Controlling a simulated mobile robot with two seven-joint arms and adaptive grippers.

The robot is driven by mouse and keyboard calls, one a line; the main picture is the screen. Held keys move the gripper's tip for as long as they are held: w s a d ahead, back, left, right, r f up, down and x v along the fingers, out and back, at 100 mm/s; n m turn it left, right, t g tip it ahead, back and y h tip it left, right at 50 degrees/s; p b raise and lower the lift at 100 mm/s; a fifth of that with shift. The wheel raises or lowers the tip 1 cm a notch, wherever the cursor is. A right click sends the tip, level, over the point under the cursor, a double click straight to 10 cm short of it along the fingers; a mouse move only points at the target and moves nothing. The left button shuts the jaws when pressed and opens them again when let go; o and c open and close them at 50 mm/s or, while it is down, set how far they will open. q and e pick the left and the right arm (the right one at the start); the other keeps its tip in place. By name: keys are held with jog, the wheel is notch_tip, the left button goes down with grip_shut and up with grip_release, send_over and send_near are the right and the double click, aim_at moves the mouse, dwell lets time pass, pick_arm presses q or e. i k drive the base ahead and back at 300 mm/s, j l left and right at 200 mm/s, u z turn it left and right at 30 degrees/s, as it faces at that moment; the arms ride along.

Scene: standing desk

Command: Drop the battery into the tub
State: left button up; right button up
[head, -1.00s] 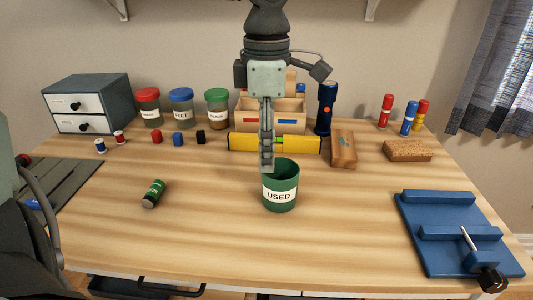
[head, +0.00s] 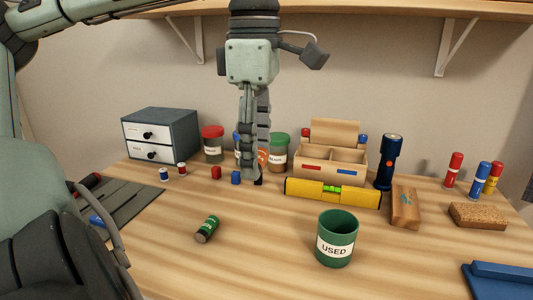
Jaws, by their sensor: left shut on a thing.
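The green tub (head: 334,257) marked USED stands upright on the desk in the middle right, its opening facing up. A green battery (head: 208,228) with a dark end lies on its side on the desk, left of the tub. My left gripper (head: 254,175) points down, left of and beyond the tub, in front of the jars. Its fingers are close together. A small orange patch (head: 262,157) shows beside them, apparently part of a held thing that the fingers mostly hide. The gripper is clear of the green battery. My right gripper is not in view.
A yellow level (head: 335,194), a wooden organizer (head: 318,165), a flashlight (head: 389,160) and a wooden block (head: 405,207) stand behind the tub. Small cubes and jars surround the gripper's background. A blue fixture (head: 502,280) is at front right. The desk around the green battery is clear.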

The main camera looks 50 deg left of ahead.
aim_at(328, 248)
jog(key=k+l, duration=0.8)
jog(key=k, duration=0.05)
